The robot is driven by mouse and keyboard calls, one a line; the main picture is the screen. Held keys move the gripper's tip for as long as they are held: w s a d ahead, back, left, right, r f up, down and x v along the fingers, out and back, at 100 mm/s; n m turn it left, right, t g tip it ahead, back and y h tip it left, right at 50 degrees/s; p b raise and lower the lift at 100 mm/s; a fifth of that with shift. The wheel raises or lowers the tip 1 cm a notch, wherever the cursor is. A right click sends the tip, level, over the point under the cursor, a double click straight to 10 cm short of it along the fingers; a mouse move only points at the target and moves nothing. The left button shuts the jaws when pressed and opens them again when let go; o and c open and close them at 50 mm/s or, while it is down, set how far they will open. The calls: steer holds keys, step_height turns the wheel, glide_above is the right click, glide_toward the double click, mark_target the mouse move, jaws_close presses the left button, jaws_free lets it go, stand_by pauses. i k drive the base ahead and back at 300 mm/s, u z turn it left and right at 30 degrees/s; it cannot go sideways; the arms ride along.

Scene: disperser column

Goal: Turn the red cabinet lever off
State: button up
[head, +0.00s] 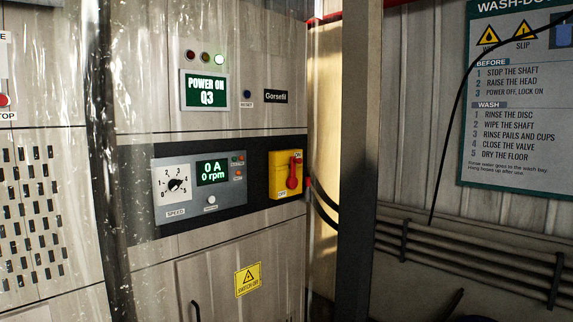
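The red cabinet lever (293,172) is mounted on a yellow switch plate (279,178) at the right end of the cabinet's dark panel strip. The lever stands upright, with its handle up beside the small ON label at the plate's top right. An OFF label (283,195) is at the bottom of the plate. A green display (205,90) above reads POWER ON Q3, and a green lamp beside it is lit. My gripper is not in view.
The control panel (199,184) left of the lever has a speed dial and a display reading 0 A, 0 rpm. A dark vertical post (358,160) stands right of the cabinet. A clear plastic curtain (110,250) hangs at left. A wash-down sign (517,105) hangs on the right wall.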

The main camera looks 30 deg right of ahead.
mark_target(292, 181)
steer(key=z, duration=0.15)
steer(key=i, duration=0.95)
steer(key=u, duration=0.05)
